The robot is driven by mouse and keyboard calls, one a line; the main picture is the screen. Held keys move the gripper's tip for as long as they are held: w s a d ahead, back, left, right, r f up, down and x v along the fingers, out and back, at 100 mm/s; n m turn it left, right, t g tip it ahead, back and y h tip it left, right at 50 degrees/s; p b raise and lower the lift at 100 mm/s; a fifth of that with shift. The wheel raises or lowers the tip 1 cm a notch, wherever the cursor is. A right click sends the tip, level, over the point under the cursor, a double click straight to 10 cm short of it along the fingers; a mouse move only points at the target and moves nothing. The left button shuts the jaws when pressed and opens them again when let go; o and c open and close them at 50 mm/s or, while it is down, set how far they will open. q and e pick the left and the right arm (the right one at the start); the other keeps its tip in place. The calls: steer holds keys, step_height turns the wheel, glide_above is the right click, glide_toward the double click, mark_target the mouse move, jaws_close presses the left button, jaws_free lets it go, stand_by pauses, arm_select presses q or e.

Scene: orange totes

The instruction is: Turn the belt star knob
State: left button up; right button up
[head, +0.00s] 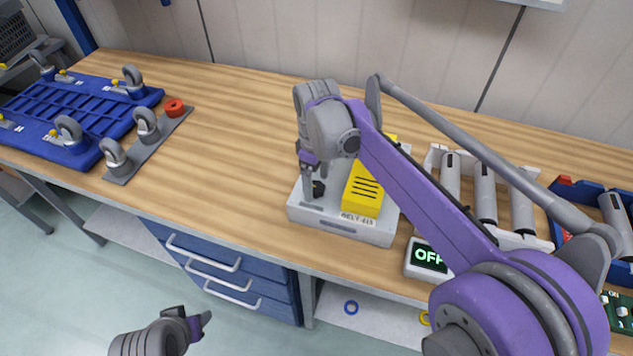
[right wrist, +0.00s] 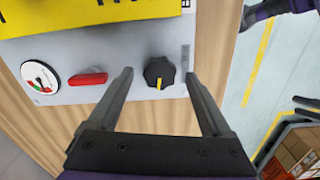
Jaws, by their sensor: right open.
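The belt star knob (right wrist: 159,73) is black with a yellow pointer mark that points toward the bottom of the right wrist view. It sits on a light grey panel (right wrist: 120,92), and in the head view the knob (head: 319,188) shows small and dark on the grey unit labelled BELT-415. My right gripper (right wrist: 157,85) is open, with its fingertips on either side of the knob in that view; I cannot tell whether they touch it. My left gripper (head: 203,320) is low at the left, away from the bench, and its jaw state is unclear.
A red switch (right wrist: 88,79) and a round gauge (right wrist: 40,76) sit beside the knob. A yellow block (head: 365,190) stands on the unit. A display reading OFF (head: 428,258) and a roller rack (head: 485,195) are to the right.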

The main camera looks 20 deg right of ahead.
steer(key=shift+w+f, duration=0.1)
steer(key=shift+f, duration=0.3)
jaws_close()
steer(key=shift+m, duration=0.3)
steer(key=m, duration=0.3)
steer(key=shift+m+p, duration=0.4)
steer(key=shift+m, duration=1.4)
